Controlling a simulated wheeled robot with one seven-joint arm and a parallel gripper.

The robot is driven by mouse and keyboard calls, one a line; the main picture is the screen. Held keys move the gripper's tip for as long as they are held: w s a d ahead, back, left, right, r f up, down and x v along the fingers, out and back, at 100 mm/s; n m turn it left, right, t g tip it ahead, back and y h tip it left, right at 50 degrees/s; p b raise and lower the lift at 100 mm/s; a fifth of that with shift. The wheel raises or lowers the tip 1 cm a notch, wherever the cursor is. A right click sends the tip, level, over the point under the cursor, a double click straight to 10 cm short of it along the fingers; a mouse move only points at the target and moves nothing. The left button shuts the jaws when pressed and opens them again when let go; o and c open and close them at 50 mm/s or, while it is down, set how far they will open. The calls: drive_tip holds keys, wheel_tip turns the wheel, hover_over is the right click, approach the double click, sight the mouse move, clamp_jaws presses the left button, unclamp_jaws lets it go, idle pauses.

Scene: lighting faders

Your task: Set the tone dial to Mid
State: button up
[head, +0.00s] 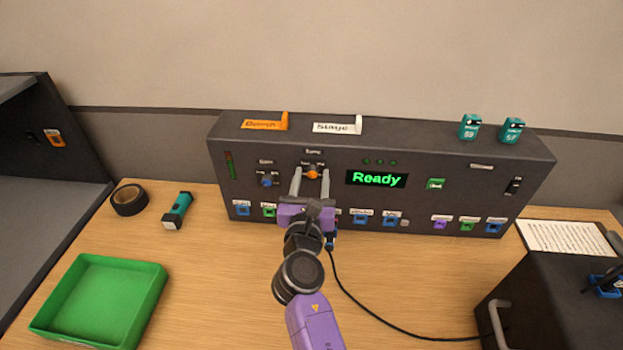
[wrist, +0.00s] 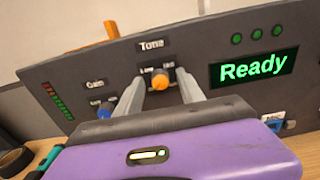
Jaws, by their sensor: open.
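The tone dial (head: 312,174) is a small orange knob on the front of the dark console (head: 340,133), under a "Tone" label. It also shows in the wrist view (wrist: 160,82), with small position labels above it that are too blurred to read fully. My gripper (head: 311,171) is open, with one grey finger on each side of the dial; it also shows in the wrist view (wrist: 160,80). I cannot tell whether either finger touches the knob. The dial's pointer setting is not clear.
A blue gain dial (head: 267,180) sits just left of the tone dial. A green "Ready" display (head: 377,179) is to the right. Several coloured sockets line the console's lower edge. A black cable (head: 365,316) runs over the table. A green tray (head: 100,300) stands at the left.

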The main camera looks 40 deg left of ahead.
clamp_jaws()
